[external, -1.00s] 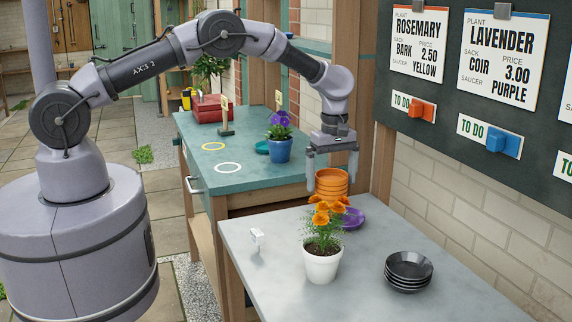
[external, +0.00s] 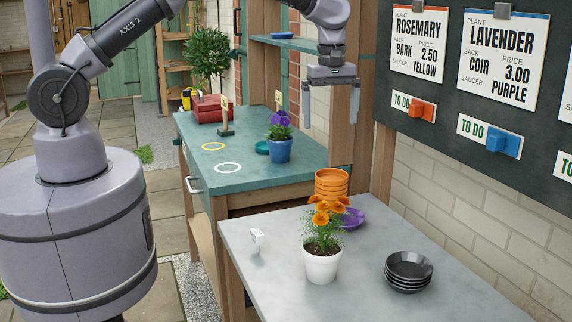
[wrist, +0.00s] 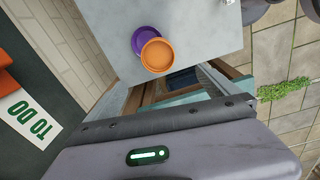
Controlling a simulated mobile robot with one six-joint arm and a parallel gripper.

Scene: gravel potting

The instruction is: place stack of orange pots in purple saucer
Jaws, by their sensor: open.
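The stack of orange pots (external: 331,182) stands upright on the grey table, its base partly hidden by orange flowers. The purple saucer (external: 353,218) shows to the right of the stack's lower end. In the wrist view, the orange pot stack (wrist: 158,54) covers part of the purple saucer (wrist: 136,41) and sits off its centre. I cannot tell whether the stack's base rests on the saucer or beside it. My gripper (external: 331,118) is open and empty, pointing down well above the stack.
A white pot with orange flowers (external: 321,265) stands in front of the stack. Black saucers (external: 409,271) are stacked at right. A small white tag holder (external: 257,239) stands at left. The teal bench behind holds a blue pot (external: 279,150).

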